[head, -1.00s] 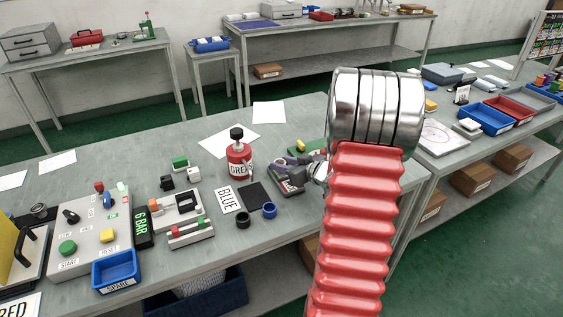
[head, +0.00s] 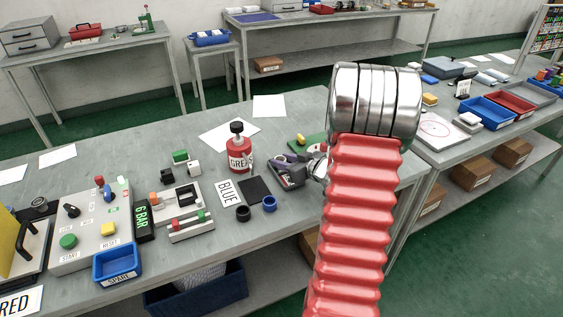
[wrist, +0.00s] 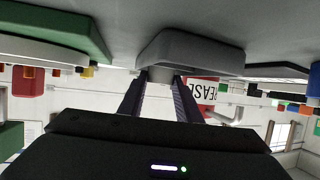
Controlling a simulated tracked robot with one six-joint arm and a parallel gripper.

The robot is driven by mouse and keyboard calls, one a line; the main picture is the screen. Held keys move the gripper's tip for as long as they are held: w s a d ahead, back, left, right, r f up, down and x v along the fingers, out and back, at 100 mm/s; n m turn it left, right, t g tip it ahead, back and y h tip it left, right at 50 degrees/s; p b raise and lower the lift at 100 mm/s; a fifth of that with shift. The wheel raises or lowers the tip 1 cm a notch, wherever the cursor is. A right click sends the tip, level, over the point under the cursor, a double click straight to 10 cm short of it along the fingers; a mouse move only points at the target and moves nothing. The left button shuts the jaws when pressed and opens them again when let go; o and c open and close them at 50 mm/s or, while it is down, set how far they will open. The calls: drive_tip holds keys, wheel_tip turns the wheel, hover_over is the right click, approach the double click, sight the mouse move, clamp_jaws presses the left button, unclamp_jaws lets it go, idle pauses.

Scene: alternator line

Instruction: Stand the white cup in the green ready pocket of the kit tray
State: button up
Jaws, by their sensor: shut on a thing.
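My gripper (head: 282,160) is low over the near bench, right of the red grease bottle. A green surface (head: 308,139) with a yellow and a red piece lies just behind the gripper, partly covered by my arm. It is probably part of the kit tray; a green slab also shows in the wrist view (wrist: 60,28). I cannot make out the ready pocket.
The grease bottle (head: 239,152) stands left of the gripper. A grey block (wrist: 190,48) sits close beyond the fingertips.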

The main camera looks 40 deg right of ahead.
drive_tip(key=shift+f, duration=0.1)
drive_tip(key=o, duration=1.2)
drive_tip(key=shift+a, duration=0.1)
drive_tip(key=v, duration=1.3)
drive_tip(key=shift+s, duration=0.4)
drive_tip(key=shift+w, duration=0.1)
drive_tip(key=w+a+r+m+g+h, duration=0.1)
drive_tip(key=w+a+r+g+h, duration=0.3)
drive_tip(key=a+r, duration=0.65)
drive_tip(key=s+a+g+y, duration=0.1)
drive_tip(key=s+a, duration=0.4)
drive_tip(key=a, duration=0.4)
drive_tip(key=s+a+n+g+y, duration=0.1)
drive_tip(key=s+a, duration=0.3)
drive_tip(key=a, duration=0.5)
drive_tip(key=s+a+g+y, duration=0.1)
drive_tip(key=s+a+y, duration=0.1)
drive_tip(key=s+a, duration=0.3)
drive_tip(key=a, duration=0.4)
drive_tip(key=shift+s+r+g, duration=0.3)
drive_tip(key=shift+r+g, duration=0.05)
drive_tip(key=shift+g, duration=0.05)
